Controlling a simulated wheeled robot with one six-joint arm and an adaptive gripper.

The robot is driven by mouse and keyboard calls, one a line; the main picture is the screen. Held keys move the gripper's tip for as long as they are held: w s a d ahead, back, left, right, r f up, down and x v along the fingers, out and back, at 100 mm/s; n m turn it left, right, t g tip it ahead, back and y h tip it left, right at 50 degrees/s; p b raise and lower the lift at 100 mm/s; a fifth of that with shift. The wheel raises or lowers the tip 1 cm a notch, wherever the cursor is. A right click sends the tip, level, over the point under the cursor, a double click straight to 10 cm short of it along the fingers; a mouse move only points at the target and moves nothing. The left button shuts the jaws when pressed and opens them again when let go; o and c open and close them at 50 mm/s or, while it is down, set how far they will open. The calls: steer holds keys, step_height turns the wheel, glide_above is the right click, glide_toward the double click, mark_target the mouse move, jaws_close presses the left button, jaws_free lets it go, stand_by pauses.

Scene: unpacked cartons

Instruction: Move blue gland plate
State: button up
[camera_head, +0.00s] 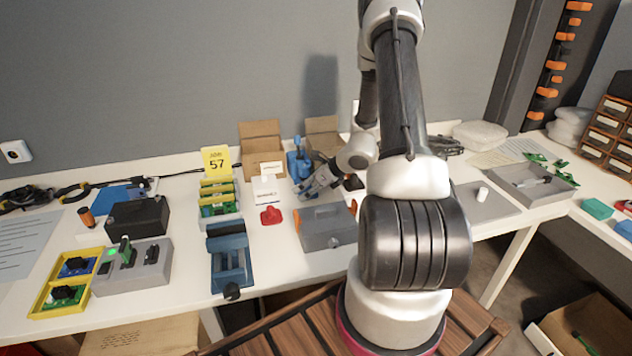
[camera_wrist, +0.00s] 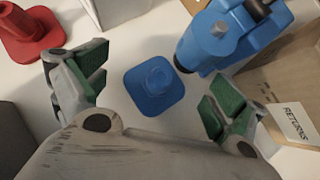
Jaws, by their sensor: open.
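The blue gland plate (camera_wrist: 157,90) shows in the wrist view as a square with rounded corners and a raised round boss, lying flat on the white table. My gripper (camera_wrist: 160,86) is open, with its green-padded fingers on either side of the plate and a gap to it on both sides. In the head view my gripper (camera_head: 303,190) is low over the table beyond the grey box. I cannot make out the blue plate in that view. A similar red plate (camera_wrist: 32,32) stands to the left and also shows in the head view (camera_head: 270,215).
A blue tool (camera_wrist: 232,38) stands close to the plate at upper right. A carton (camera_wrist: 268,75) with a RETURNS label is at the right. The grey box (camera_head: 325,227), blue vise (camera_head: 229,262) and yellow-signed rack (camera_head: 216,188) crowd the table nearby.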

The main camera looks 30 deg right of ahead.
steer(key=shift+w+a+f, duration=0.15)
steer(key=shift+w+f, duration=0.15)
steer(key=shift+f, duration=0.05)
steer(key=c, duration=1.1)
steer(key=o, duration=1.1)
steer(key=shift+c, duration=0.2)
steer(key=v, duration=1.2)
steer(key=shift+a, duration=0.1)
